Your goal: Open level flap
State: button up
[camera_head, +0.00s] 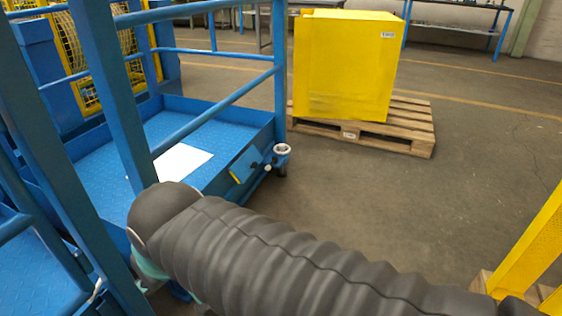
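A small blue plate (245,163) with a yellow lower edge sits on the outer side of the blue platform (195,108). It looks like the level flap, but I cannot tell whether it is open or shut. Just right of it is a small round fitting (281,150) with a pale top and a dark lower part. My arm, in a ribbed dark cover, crosses the lower middle of the view, below and in front of the plate. My gripper is not visible.
Blue railings and posts (112,80) rise around the platform at left. A white sheet (182,161) lies on its floor. A yellow box (345,66) stands on a wooden pallet (415,125). A yellow frame (530,245) is at lower right. The floor between is clear.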

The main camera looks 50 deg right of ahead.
aim_at(246, 164)
jog(key=z, duration=1.3)
jog(key=k, duration=0.35)
jog(key=z, duration=0.5)
jog(key=i, duration=1.05)
jog(key=u, duration=0.45)
